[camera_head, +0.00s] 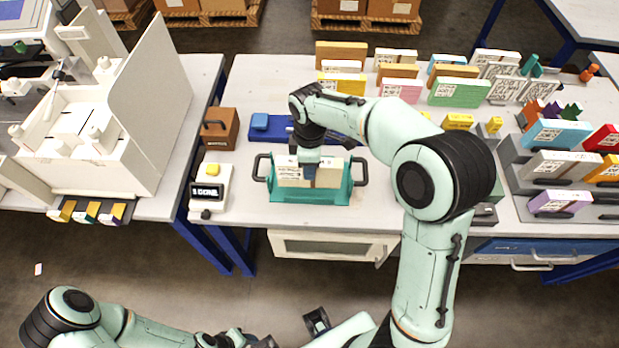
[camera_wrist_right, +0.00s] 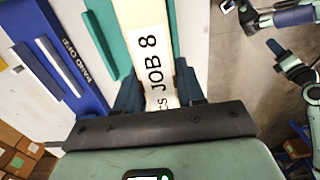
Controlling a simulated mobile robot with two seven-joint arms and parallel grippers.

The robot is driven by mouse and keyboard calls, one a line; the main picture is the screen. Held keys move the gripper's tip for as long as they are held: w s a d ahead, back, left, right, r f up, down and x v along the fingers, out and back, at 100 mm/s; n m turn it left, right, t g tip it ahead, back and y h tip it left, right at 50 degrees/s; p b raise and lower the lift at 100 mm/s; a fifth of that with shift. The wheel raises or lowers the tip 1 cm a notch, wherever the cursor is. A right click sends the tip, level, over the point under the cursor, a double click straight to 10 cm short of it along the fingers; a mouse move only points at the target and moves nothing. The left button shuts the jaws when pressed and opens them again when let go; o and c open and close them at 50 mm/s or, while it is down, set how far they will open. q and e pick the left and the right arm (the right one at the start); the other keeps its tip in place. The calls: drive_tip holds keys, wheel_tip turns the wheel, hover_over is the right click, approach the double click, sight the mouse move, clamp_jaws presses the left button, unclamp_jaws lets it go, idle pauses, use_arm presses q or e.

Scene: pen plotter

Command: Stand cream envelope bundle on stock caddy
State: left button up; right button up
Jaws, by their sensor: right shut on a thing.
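The cream envelope bundle (camera_head: 290,174) stands on edge at the teal caddy with dark side handles (camera_head: 310,196), which I take as the stock caddy. My right gripper (camera_head: 311,172) is over its middle, pointing down, shut on it. In the right wrist view the bundle (camera_wrist_right: 148,45) runs between the fingers (camera_wrist_right: 158,97) with a "JOB 8" label, and teal caddy parts (camera_wrist_right: 108,28) show on both sides. Whether the bundle's bottom touches the caddy is hidden. My left gripper (camera_head: 235,340) is low at the bottom edge, away from the table; its fingers are unclear.
A blue tray (camera_head: 268,128) lies behind the caddy, with a brown box (camera_head: 220,128) and a white device with a yellow button (camera_head: 210,186) to its left. Coloured bundles stand at the back; a grey stepped rack (camera_head: 520,170) is at right. The table front is clear.

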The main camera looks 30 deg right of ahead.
drive_tip(key=shift+f+b, duration=0.3)
drive_tip(key=shift+f, duration=2.7)
drive_tip(key=shift+f, duration=0.1)
drive_tip(key=o, duration=1.2)
drive_tip(key=shift+c, duration=0.2)
wheel_tip(320, 180, up, 12)
drive_tip(key=shift+r+p, duration=0.1)
drive_tip(key=shift+p, duration=0.7)
